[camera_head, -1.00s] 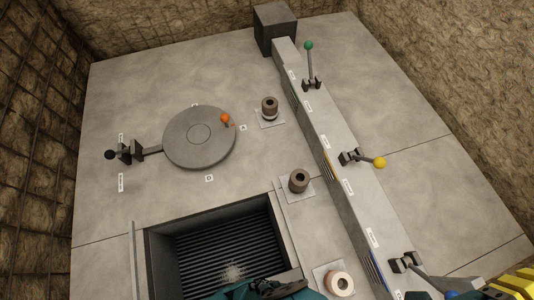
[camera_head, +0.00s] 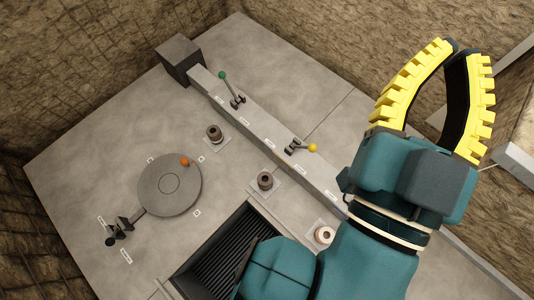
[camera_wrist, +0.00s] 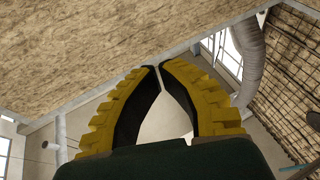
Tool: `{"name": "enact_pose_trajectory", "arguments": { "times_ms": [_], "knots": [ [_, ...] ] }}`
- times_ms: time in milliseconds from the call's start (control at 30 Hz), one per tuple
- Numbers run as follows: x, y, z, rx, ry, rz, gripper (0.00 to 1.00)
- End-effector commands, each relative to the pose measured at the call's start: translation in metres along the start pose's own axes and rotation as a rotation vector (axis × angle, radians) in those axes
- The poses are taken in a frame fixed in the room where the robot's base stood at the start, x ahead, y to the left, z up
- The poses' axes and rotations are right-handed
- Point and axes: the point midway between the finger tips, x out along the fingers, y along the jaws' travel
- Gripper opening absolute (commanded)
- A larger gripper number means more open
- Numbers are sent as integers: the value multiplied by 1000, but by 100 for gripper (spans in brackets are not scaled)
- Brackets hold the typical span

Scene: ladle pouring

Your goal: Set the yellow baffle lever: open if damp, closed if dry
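The yellow baffle lever (camera_head: 312,147) is a yellow ball on a short dark arm from a bracket on the long grey beam. In the head view it points right, out over the beam's right side. Its labels are too small to read. My gripper (camera_head: 464,50), with yellow ridged fingers, is raised at the upper right, well apart from the lever. Its fingertips meet in the wrist view (camera_wrist: 158,66), with an empty gap between the bowed fingers. The wrist view shows walls and ceiling, not the lever. No sign of damp or dry can be read.
A green-knobbed lever (camera_head: 222,75) stands farther up the beam (camera_head: 257,132). A round plate (camera_head: 155,195) with an orange knob, a black-knobbed lever (camera_head: 110,242), several spool-like cylinders (camera_head: 265,181) and a grated pit (camera_head: 215,255) lie left. My arm hides the beam's near end.

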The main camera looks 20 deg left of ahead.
Motion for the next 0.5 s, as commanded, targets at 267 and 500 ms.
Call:
{"name": "enact_pose_trajectory", "arguments": {
  "times_ms": [267,500],
  "knots": [
    [1,-4,-2,34,11,-19,0],
    [29,-80,60,358,-108,-335,0]
  ]
}}
